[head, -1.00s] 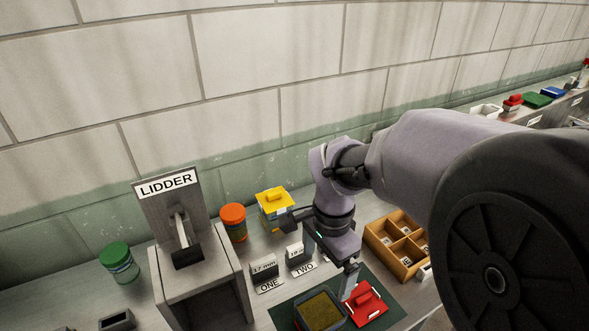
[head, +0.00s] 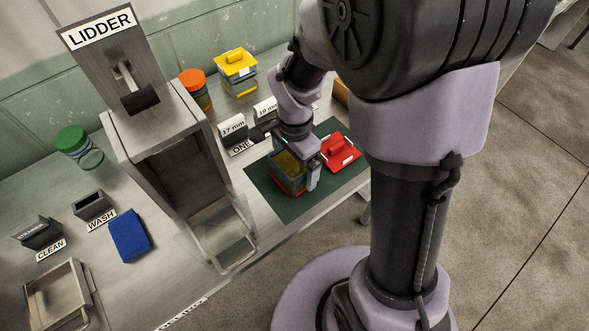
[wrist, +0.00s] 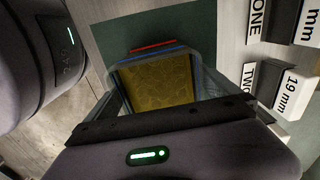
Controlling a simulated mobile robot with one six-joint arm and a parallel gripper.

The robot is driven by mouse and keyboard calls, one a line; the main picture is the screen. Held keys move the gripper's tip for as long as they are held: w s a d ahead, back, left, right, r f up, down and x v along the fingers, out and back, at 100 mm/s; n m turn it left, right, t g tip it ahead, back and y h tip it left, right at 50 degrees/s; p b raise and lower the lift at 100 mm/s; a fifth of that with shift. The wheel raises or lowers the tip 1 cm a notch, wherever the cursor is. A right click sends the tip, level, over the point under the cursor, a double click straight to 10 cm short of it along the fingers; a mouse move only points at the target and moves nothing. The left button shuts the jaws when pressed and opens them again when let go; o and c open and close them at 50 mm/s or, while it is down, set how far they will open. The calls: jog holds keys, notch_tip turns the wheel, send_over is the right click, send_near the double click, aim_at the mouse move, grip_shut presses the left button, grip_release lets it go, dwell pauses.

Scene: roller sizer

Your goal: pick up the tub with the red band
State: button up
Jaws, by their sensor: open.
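The tub with the red band (head: 289,176) stands on the dark green mat (head: 262,190), open and filled with yellow-brown stuff. Its red band shows low on its near side. In the wrist view the tub (wrist: 155,82) lies straight ahead of my gripper, with a thin red strip beyond its blue-edged far rim. My gripper (head: 296,165) is open and down at the tub. One finger shows at the tub's right side; the other is mostly hidden in the head view. I cannot tell whether the fingers touch the tub.
A red lid (head: 340,152) lies on the mat right of the tub. The LIDDER machine (head: 165,140) stands to the left. Labelled gauge blocks (head: 233,131), an orange-lidded jar (head: 195,88) and a yellow-lidded tub (head: 236,72) stand behind.

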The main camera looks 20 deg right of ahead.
jog(key=shift+r, duration=0.1)
jog(key=c, duration=1.9)
